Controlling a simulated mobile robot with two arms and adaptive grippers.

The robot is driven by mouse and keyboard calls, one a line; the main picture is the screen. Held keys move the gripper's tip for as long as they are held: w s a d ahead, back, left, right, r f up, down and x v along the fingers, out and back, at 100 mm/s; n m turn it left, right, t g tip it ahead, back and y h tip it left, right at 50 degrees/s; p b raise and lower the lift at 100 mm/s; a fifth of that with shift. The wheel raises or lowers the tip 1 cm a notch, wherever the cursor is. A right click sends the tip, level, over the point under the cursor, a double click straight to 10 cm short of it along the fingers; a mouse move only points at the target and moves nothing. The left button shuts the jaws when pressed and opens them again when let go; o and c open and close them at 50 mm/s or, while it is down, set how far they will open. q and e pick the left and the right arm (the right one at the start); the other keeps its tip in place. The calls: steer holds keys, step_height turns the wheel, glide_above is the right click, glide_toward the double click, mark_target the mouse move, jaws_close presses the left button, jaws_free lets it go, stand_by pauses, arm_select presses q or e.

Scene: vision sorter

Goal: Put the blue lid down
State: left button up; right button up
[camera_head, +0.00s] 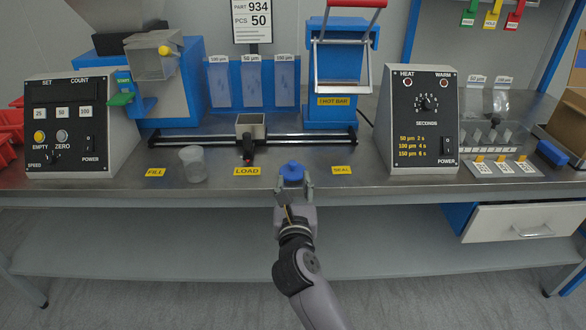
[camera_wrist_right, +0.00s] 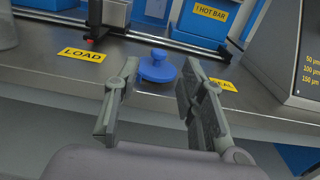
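The blue lid (camera_head: 291,171), a round disc with a knob on top, sits on the steel bench between the LOAD and SEAL labels, near the front edge. It also shows in the right wrist view (camera_wrist_right: 157,70), knob up and looking flat on the bench. My right gripper (camera_head: 293,187) reaches in from the front, its fingers on either side of the lid. In the wrist view the fingers are apart, with a visible gap between each finger and the lid. My left gripper is not in view.
A clear cup (camera_head: 193,164) stands left of the LOAD label (camera_head: 247,171). Behind the lid are a rail (camera_head: 300,138) with a small open holder (camera_head: 250,126) and the blue hot bar press (camera_head: 340,75). A control box (camera_head: 418,120) stands to the right.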

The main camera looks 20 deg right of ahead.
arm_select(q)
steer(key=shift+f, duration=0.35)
arm_select(e)
steer(key=v, duration=0.3)
steer(key=shift+r, duration=0.1)
steer(key=s+a+n+t+y, duration=0.5)
steer(key=n+y, duration=0.4)
steer(key=n, duration=0.9)
steer(key=s+a+f+n+g+y, duration=0.45)
steer(key=a+f+n+g, duration=0.2)
steer(key=f+n, duration=0.4)
steer(key=s+d+f+n+g+h, duration=0.1)
steer(key=s+f+n+g, duration=0.3)
steer(key=f, duration=0.2)
steer(key=s+d+f+n+g+h, duration=0.1)
steer(key=s+d+f+n+g, duration=0.15)
steer(key=f+n, duration=0.35)
steer(key=s+d+f+n+g+h, duration=0.2)
steer(key=s+d+f+g+h, duration=0.4)
steer(key=s+d+f, duration=0.5)
steer(key=shift+s+d+n, duration=0.35)
steer(key=shift+s, duration=0.65)
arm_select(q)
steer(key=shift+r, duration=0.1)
arm_select(e)
steer(key=shift+f, duration=0.15)
